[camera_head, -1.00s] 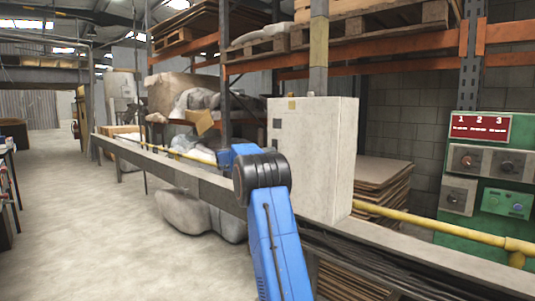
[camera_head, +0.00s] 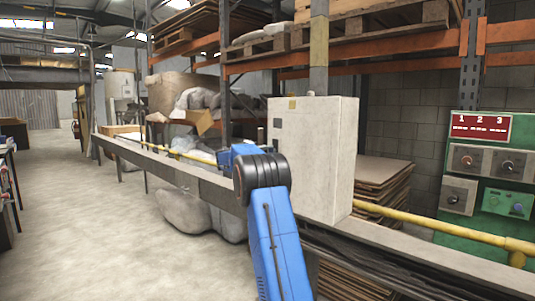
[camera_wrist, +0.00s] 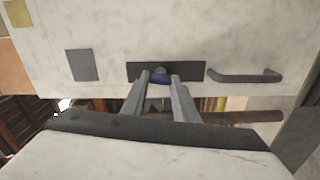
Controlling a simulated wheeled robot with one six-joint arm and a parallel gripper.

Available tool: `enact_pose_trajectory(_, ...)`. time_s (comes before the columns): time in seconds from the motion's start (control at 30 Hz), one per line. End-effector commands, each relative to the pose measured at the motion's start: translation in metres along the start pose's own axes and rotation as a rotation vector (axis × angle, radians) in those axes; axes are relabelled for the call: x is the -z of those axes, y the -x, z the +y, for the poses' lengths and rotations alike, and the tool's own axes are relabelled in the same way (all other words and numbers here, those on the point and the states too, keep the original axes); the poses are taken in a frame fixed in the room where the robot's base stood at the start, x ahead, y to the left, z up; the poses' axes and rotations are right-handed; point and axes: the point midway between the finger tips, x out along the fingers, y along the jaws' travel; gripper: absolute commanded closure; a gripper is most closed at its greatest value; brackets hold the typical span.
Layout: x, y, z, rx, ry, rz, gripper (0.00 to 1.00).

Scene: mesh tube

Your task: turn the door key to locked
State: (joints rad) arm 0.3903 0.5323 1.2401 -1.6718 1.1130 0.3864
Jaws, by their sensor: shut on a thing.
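A pale cabinet (camera_head: 325,155) stands on a ledge in the head view, with my blue arm reaching toward its left face. In the wrist view its door face (camera_wrist: 225,30) carries a dark lock plate (camera_wrist: 190,70). A small blue key (camera_wrist: 160,73) sits at the plate. The two grey fingers of my gripper (camera_wrist: 160,77) are on either side of the key and shut on it. The fingertips cover part of the key, so its turn angle is hard to read. My gripper and the key are hidden in the head view.
A dark bar handle (camera_wrist: 243,76) is right of the lock plate, close to the fingers. A yellow pipe (camera_head: 430,228) runs along the ledge by the cabinet. A green control panel (camera_head: 485,215) stands at the right. The aisle floor (camera_head: 85,220) at left is clear.

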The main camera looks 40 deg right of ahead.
Motion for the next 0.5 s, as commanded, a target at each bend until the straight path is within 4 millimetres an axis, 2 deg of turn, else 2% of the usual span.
enact_pose_trajectory(0.23, 0.0012, 0.0008, -0.0012, 0.001, 0.121, 0.003, 0.96)
enact_pose_trajectory(0.5, 0.0013, 0.0009, -0.0015, 0.001, 0.173, 0.003, 0.96)
